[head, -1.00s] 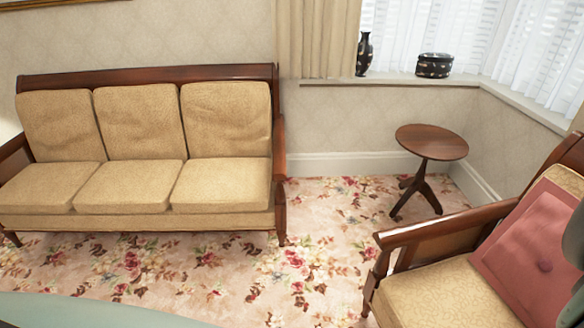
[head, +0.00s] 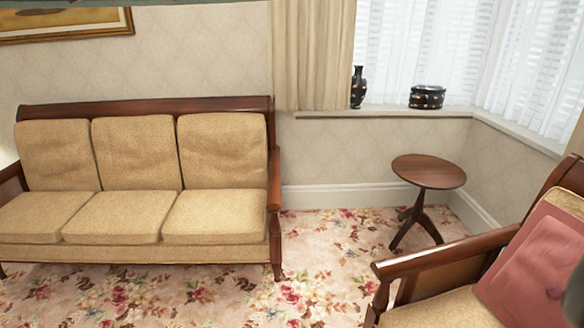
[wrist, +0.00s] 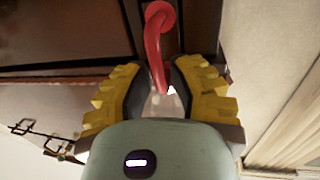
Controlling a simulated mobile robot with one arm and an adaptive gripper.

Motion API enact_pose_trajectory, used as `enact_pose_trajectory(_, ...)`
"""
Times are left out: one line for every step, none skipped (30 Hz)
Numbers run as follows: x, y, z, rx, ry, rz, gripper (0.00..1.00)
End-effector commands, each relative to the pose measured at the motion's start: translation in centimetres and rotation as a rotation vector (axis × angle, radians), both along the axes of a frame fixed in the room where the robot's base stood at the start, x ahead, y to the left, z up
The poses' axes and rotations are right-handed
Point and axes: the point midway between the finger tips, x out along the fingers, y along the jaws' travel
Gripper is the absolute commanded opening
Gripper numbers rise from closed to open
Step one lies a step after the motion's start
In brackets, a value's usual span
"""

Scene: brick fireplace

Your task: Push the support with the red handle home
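In the wrist view, a red curved handle (wrist: 155,45) is fixed by a round red base to a narrow dark wooden piece near the top centre. This piece seems to be the support, but its outline is hard to make out. My gripper (wrist: 162,68) has yellow, ridged fingers with dark pads. The fingers stand apart, one on each side of the handle, with narrow gaps visible beside it. I cannot tell whether either pad touches it. Neither the handle nor my gripper shows in the head view.
Dark wooden furniture (wrist: 60,35) fills the wrist view's upper left. The head view shows a beige sofa (head: 140,230), a small round table (head: 429,171) and an armchair with a red cushion (head: 535,265). Flowered carpet (head: 320,265) lies open between them.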

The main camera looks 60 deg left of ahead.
Motion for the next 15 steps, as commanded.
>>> enact_pose_trajectory(0.05, 0.02, 0.17, -0.003, -0.003, 0.001, 0.26)
enact_pose_trajectory(0.07, 0.03, 0.21, -0.003, -0.004, 0.001, 0.29)
enact_pose_trajectory(0.08, 0.04, 0.26, -0.004, -0.004, 0.001, 0.33)
enact_pose_trajectory(0.10, 0.04, 0.29, -0.005, -0.005, 0.002, 0.36)
enact_pose_trajectory(0.10, 0.04, 0.32, -0.005, -0.006, 0.002, 0.39)
enact_pose_trajectory(0.11, 0.05, 0.34, -0.006, -0.007, 0.002, 0.40)
enact_pose_trajectory(0.11, 0.06, 0.37, -0.006, -0.007, 0.002, 0.40)
enact_pose_trajectory(0.13, 0.06, 0.39, -0.007, -0.007, 0.002, 0.40)
enact_pose_trajectory(0.13, 0.06, 0.41, -0.007, -0.007, 0.002, 0.40)
enact_pose_trajectory(0.13, 0.06, 0.43, -0.007, -0.008, 0.002, 0.40)
enact_pose_trajectory(0.14, 0.06, 0.45, -0.007, -0.008, 0.002, 0.40)
enact_pose_trajectory(0.14, 0.06, 0.47, -0.008, -0.009, 0.002, 0.40)
enact_pose_trajectory(0.14, 0.07, 0.52, -0.008, -0.009, 0.002, 0.40)
enact_pose_trajectory(0.15, 0.06, 0.59, -0.008, -0.009, 0.002, 0.40)
enact_pose_trajectory(0.17, 0.08, 0.76, -0.009, -0.010, 0.003, 0.40)
